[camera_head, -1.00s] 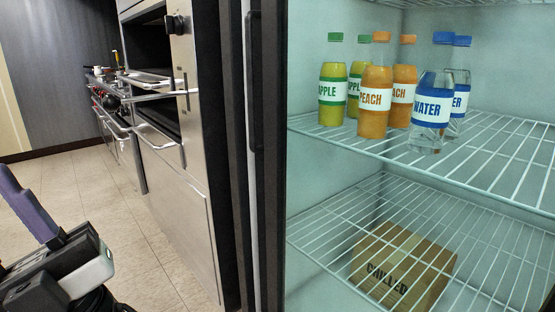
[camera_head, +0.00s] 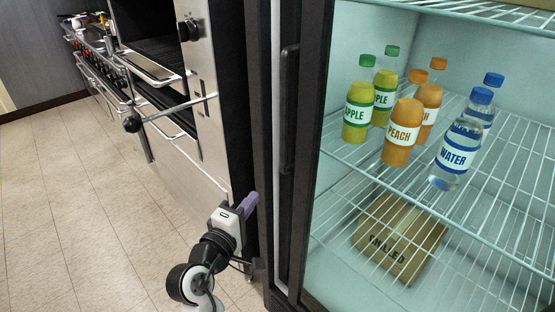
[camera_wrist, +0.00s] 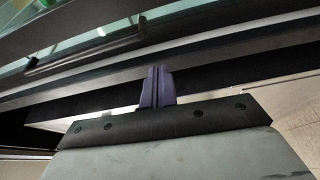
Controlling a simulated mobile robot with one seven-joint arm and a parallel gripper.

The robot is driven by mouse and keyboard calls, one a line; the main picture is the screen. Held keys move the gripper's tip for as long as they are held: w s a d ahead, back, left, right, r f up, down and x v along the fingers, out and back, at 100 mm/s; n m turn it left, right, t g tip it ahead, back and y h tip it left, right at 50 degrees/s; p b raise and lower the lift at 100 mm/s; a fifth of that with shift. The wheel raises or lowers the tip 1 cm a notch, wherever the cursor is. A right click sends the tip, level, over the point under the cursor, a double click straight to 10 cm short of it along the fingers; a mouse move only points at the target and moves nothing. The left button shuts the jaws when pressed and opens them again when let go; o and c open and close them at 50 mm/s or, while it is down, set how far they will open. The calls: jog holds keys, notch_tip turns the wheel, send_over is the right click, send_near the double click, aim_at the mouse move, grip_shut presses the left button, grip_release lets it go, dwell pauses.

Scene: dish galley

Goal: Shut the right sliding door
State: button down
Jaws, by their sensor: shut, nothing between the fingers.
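The cooler's glass sliding doors are seen nearly edge-on at the left of its opening, as dark upright frames (camera_head: 315,130). A black bar handle (camera_head: 289,110) stands on one of these frames; I cannot tell for certain which door it belongs to. The right part of the cooler stands open, with its shelves showing. My gripper (camera_head: 251,200) is low at the left of the door frames, its purple fingers shut and empty. In the wrist view the shut fingers (camera_wrist: 157,88) point at a dark frame, and a black bar handle (camera_wrist: 85,52) lies beyond to the left. Contact is unclear.
Inside the cooler, apple, peach and water bottles (camera_head: 401,135) stand on a wire shelf (camera_head: 500,170), with a cardboard box (camera_head: 400,240) below. A steel oven (camera_head: 195,150) with projecting bars stands close left of the cooler. The tiled floor (camera_head: 90,220) at left is clear.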

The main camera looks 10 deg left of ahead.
jog(key=w+d+p, duration=0.3)
jog(key=w+d, duration=0.3)
jog(key=w, duration=0.1)
jog(key=shift+d+f+h, duration=0.15)
jog(key=shift+d+h, duration=0.25)
jog(key=shift+w, duration=0.1)
